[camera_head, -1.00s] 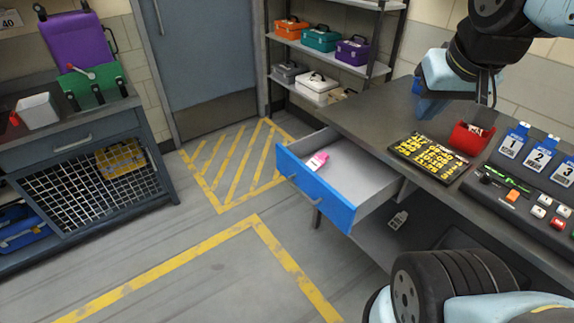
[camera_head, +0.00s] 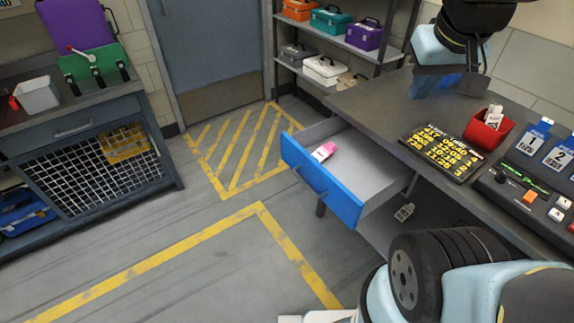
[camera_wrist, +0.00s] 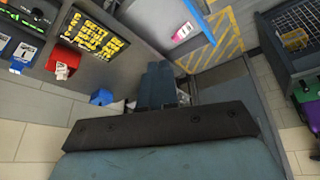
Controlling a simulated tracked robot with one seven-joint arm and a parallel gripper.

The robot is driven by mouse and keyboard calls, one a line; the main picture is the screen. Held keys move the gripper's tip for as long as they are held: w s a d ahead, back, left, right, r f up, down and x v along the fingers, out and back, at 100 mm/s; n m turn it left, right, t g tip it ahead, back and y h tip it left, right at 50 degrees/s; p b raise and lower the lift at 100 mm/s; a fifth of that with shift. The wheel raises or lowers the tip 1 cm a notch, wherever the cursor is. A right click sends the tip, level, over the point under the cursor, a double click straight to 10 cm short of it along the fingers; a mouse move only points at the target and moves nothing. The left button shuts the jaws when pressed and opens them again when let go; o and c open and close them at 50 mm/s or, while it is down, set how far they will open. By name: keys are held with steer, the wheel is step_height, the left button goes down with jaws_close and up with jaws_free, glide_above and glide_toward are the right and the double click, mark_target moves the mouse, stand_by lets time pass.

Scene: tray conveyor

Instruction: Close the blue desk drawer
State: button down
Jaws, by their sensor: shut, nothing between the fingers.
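The blue desk drawer (camera_head: 322,185) is pulled open from the dark desk, with its grey inside showing. A pink and white item (camera_head: 323,152) lies inside it. In the wrist view the drawer's blue front (camera_wrist: 200,18) is at the top, with the pink item beside it. My gripper (camera_head: 425,86) is above the far part of the desk, behind and to the right of the drawer and apart from it. In the wrist view its two blue-grey fingers (camera_wrist: 157,82) are together, with nothing between them.
On the desk are a black board with yellow markings (camera_head: 440,150), a red bin (camera_head: 488,130) and a button panel (camera_head: 530,195). A shelf with toolboxes (camera_head: 345,42) stands behind. The floor in front of the drawer is clear.

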steer(key=w+a+f+n+g+h, duration=0.4)
steer(key=w+a+f+n+h, duration=0.65)
steer(key=w+a+f, duration=0.6)
steer(key=s+a+f+n+t+h, duration=0.1)
steer(key=a+f+n+t, duration=0.2)
steer(key=a+f+n, duration=0.4)
steer(key=s+a+f+n+t, duration=0.15)
steer(key=a+f, duration=0.25)
steer(key=f, duration=0.6)
steer(key=s+a+f+n+t+h, duration=0.1)
steer(key=a+f+n+t, duration=0.4)
steer(key=f, duration=0.3)
steer(key=w+d+f+g, duration=0.1)
steer(key=w+d+f, duration=0.2)
steer(key=w+d, duration=0.4)
steer(key=d, duration=0.3)
steer(key=shift+w, duration=0.2)
steer(key=shift+d, duration=0.15)
